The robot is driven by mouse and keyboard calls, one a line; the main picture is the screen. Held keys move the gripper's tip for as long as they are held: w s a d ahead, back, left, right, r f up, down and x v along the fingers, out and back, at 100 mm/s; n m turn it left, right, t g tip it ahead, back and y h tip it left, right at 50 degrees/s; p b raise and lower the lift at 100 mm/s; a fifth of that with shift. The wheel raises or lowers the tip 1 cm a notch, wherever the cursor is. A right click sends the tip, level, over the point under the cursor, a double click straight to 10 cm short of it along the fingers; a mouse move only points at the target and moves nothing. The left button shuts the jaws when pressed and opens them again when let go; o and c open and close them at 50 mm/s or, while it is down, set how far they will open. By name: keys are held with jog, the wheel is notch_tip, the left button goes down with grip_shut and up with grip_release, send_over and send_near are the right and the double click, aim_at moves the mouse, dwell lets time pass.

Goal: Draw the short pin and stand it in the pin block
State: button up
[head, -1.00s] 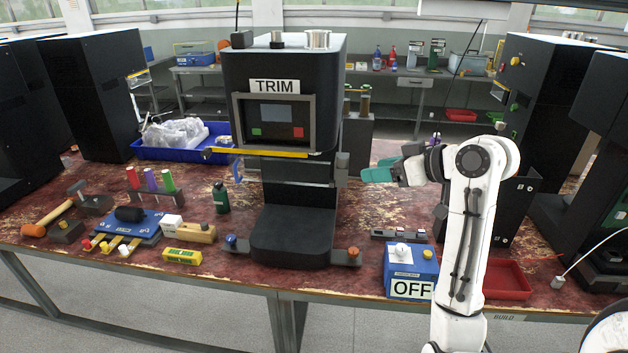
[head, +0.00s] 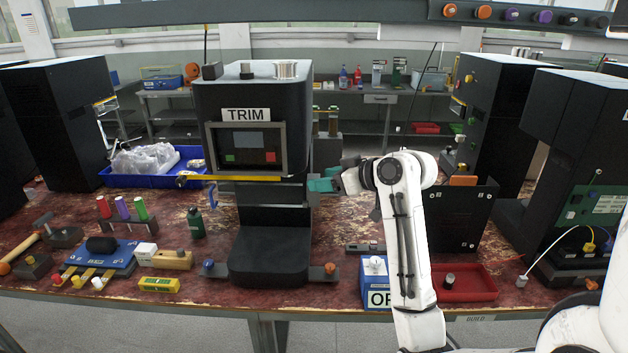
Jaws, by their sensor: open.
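My gripper (head: 323,185), with teal fingers, is beside the right side of the black TRIM machine (head: 260,92), at the height of the gap under its yellow bar. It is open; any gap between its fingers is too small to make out. I cannot tell for sure which part is the short pin. A blue knob (head: 208,266) and an orange knob (head: 330,269) sit at either side of the machine's base. A low grey block (head: 363,248) with small dark pieces lies right of the base; I cannot tell whether it is the pin block.
A blue switch box (head: 375,268) stands partly behind my arm, and a red tray (head: 480,284) holding a small knob lies right of it. Red, purple (head: 122,207) and green handles stand at left. A blue bin (head: 185,162) with clear bags is behind. A dark panel (head: 462,215) stands at right.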

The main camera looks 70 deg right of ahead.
jog(key=shift+x, duration=0.8)
grip_shut()
